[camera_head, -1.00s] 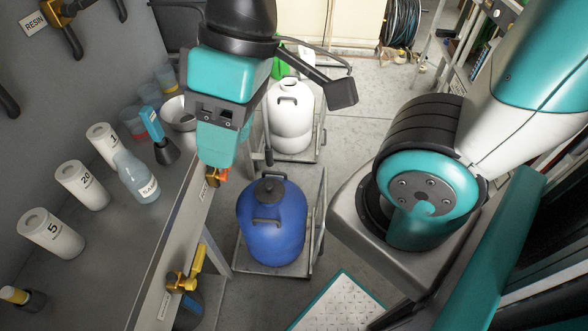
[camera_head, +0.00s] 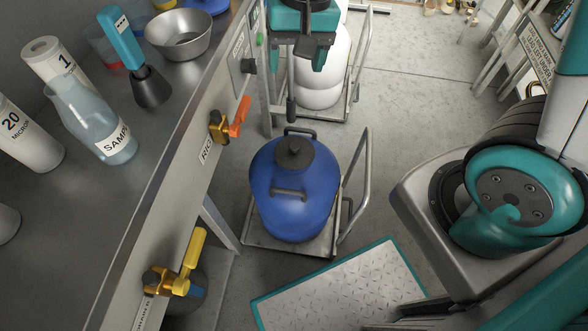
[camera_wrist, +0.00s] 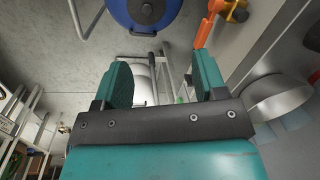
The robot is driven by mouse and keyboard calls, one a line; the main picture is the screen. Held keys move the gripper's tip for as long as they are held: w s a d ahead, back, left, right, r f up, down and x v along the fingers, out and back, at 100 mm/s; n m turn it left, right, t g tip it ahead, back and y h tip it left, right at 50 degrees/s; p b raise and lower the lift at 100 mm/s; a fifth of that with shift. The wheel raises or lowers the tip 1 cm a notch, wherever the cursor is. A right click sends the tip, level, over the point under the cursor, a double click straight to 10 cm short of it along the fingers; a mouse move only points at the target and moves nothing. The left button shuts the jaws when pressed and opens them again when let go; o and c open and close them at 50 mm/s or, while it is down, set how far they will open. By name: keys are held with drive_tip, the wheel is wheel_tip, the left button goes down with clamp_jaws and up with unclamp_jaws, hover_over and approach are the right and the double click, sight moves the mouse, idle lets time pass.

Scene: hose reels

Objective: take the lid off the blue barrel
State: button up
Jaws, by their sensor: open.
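The blue barrel (camera_head: 296,205) stands upright on a low wheeled cart, with a black round lid (camera_head: 294,153) on its top and dark handles at its shoulders. My gripper (camera_head: 298,62) is beyond the barrel in the head view, near the top edge, and partly cut off. In the wrist view my gripper (camera_wrist: 163,72) is open, its two teal fingers apart with nothing held. The barrel (camera_wrist: 120,14) and its lid (camera_wrist: 147,10) show at the top edge of the wrist view, apart from the fingers.
A grey bench (camera_head: 75,220) with bottles and a bowl (camera_head: 180,38) runs along the left. Orange (camera_head: 240,118) and yellow (camera_head: 195,250) valve handles stick out from its front. A white barrel (camera_head: 325,80) stands behind. The cart's rail (camera_head: 360,190) rises right of the blue barrel.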

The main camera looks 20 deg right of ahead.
drive_tip(key=w+d+f+m+h+b, duration=0.1)
drive_tip(key=w+f+m+b, duration=0.15)
drive_tip(key=f, duration=0.55)
drive_tip(key=w+d+f+m+h+b, duration=0.1)
drive_tip(key=w+f+m+b, duration=0.15)
drive_tip(key=f, duration=0.45)
drive_tip(key=n+b, duration=0.1)
drive_tip(key=b, duration=0.4)
approach(294, 145)
drive_tip(key=f, duration=0.5)
drive_tip(key=shift+w+d, duration=0.25)
drive_tip(key=shift+d, duration=0.05)
wheel_tip(294, 145, down, 6)
drive_tip(key=b, duration=0.2)
drive_tip(key=shift+s+a+r+b, duration=0.1)
drive_tip(key=shift+s+b, duration=0.05)
drive_tip(key=shift+b, duration=0.15)
drive_tip(key=shift+r, duration=0.1)
drive_tip(key=c, duration=1)
drive_tip(key=shift+r, duration=0.1)
